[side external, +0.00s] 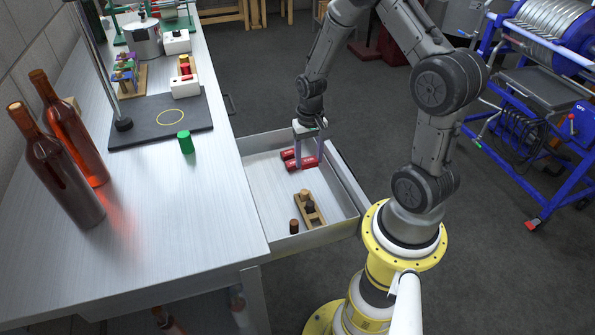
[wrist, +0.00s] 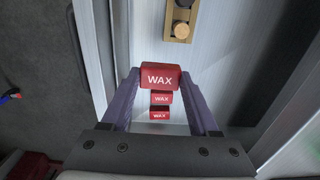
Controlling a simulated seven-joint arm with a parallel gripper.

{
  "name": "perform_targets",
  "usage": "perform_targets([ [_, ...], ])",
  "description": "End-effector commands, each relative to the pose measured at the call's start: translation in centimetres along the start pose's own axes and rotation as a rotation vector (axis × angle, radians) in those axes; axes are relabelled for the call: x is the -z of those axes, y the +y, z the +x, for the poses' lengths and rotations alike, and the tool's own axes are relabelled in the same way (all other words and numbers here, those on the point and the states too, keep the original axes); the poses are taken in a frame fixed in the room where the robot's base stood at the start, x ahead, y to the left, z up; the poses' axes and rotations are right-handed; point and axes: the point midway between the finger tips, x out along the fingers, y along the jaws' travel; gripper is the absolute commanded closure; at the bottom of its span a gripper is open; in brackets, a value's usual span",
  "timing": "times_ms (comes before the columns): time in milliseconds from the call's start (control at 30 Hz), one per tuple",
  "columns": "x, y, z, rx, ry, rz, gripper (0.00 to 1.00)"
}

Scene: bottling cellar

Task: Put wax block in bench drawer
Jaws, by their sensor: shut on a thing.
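My gripper (side external: 308,162) is down inside the open bench drawer (side external: 343,177), near its far end. Its two purple fingers are shut on a red wax block, marked WAX and seen between the fingertips in the wrist view (wrist: 160,77). Two more red WAX blocks show behind it there, an upper one (wrist: 161,98) and a lower one (wrist: 160,115). In the side view red blocks (side external: 291,154) lie close around the fingertips and partly overlap. I cannot tell whether the held block touches the drawer floor.
The drawer's middle floor is clear.

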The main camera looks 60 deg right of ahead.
Motion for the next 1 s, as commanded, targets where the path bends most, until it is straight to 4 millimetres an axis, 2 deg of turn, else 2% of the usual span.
perform_targets([
  [100,1.5,-0.5,2.4,-0.001,-0.005,0.000,0.92],
  [333,3.7,-1.1,4.8,0.000,-0.001,0.000,0.92],
  [567,4.5,-1.3,5.9,0.000,-0.001,-0.001,0.92],
  [700,4.4,-1.3,8.0,-0.001,-0.004,-0.001,0.92],
  [800,4.4,-1.3,8.8,-0.001,-0.002,-0.001,0.92],
  [1000,4.4,-1.3,8.8,0.000,0.000,-0.001,0.92],
])
